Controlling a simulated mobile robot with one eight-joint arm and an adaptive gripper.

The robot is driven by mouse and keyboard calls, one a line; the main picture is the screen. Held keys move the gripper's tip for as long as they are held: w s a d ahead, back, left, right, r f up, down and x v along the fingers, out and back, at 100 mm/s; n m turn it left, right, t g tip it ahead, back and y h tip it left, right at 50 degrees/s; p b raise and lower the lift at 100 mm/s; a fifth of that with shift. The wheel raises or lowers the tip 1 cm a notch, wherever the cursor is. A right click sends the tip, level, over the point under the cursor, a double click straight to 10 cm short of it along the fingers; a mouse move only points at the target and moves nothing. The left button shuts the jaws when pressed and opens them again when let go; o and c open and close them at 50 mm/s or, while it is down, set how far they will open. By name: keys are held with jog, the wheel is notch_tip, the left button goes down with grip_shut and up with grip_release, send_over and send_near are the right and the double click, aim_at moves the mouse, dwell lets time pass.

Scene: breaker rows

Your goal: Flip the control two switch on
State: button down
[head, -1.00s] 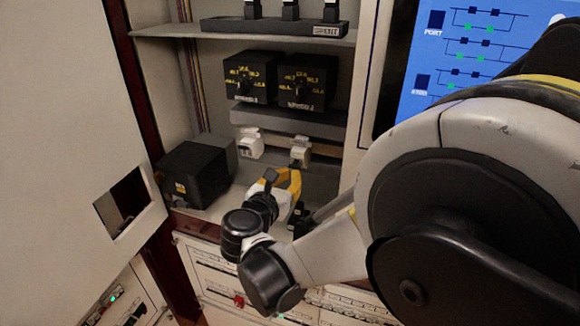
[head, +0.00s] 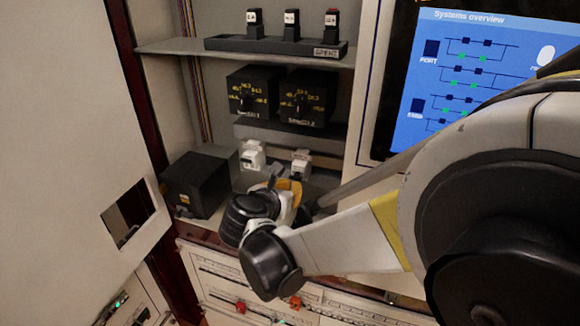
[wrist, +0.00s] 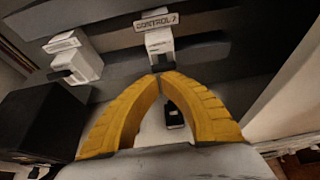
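The control two switch (wrist: 160,42) is a white block on a grey rail, under a plate that reads "CONTROL" and a digit I cannot read clearly. It also shows in the head view (head: 301,163). A similar white switch (wrist: 82,66) with a dark lever sits to its left, also in the head view (head: 252,155). My gripper (wrist: 162,74) has yellow fingers whose tips meet right at the lower front of the control two switch. The fingertips hide its lever, so its position and any contact are unclear. In the head view, my wrist mostly hides the fingers (head: 290,186).
A black box (head: 195,185) stands left of the switches. Two black dial boxes (head: 253,92) (head: 307,97) sit above them, under a shelf with a breaker strip (head: 270,46). A small dark part (wrist: 174,117) lies below, between my fingers. A screen (head: 480,75) is at right.

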jog(key=shift+s+r+g+y+p, duration=0.15)
jog(key=shift+r+g+y+p, duration=0.35)
jog(key=shift+g+p, duration=0.8)
jog(key=shift+p, duration=0.3)
jog(key=shift+b+x, duration=0.4)
jog(key=shift+x, duration=0.4)
jog(key=shift+r, duration=0.15)
